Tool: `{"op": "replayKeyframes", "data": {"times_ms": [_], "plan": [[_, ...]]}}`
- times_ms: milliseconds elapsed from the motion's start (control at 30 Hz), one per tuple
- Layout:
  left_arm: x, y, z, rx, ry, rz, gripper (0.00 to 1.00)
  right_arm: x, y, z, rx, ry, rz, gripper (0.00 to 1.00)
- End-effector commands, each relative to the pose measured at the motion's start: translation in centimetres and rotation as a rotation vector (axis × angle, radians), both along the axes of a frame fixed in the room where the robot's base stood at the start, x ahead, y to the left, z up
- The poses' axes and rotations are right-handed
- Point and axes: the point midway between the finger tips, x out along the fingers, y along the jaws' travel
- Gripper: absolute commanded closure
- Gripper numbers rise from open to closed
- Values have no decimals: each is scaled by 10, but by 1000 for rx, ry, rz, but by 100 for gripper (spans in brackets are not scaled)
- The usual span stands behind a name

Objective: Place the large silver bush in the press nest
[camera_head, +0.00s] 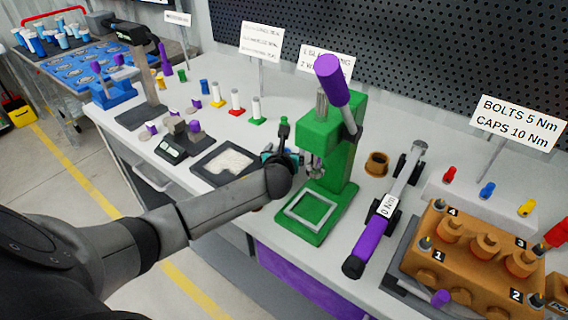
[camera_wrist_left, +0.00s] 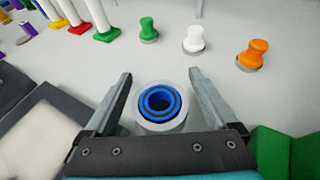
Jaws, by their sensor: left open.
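My left gripper (camera_head: 308,164) is beside the green press (camera_head: 322,140), on its left side. In the left wrist view it is open (camera_wrist_left: 160,76), one finger on each side of a round light-grey ring with blue rings inside (camera_wrist_left: 160,104). This ring looks like the silver bush; it stands on the bench between the fingers, with a gap visible on each side. In the head view my gripper hides it. The press base holds a square silver frame (camera_head: 297,205), which may be the nest; it looks empty. My right gripper is not in view.
Green (camera_wrist_left: 148,28), white (camera_wrist_left: 194,38) and orange (camera_wrist_left: 253,54) knobs stand beyond the fingers. A dark tray with a pale pad (camera_head: 225,162) lies left of the press. A purple-handled torque wrench (camera_head: 373,225) and an orange pump block (camera_head: 470,250) are to the right.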

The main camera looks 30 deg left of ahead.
Motion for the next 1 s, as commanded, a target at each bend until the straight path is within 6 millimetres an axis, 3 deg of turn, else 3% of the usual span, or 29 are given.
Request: {"op": "replayKeyframes", "data": {"times_ms": [233, 1000], "plan": [[1, 0, 0, 0, -1, -1, 9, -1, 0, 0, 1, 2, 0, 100], [1, 0, 0, 1, 0, 0, 95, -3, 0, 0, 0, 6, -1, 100]]}}
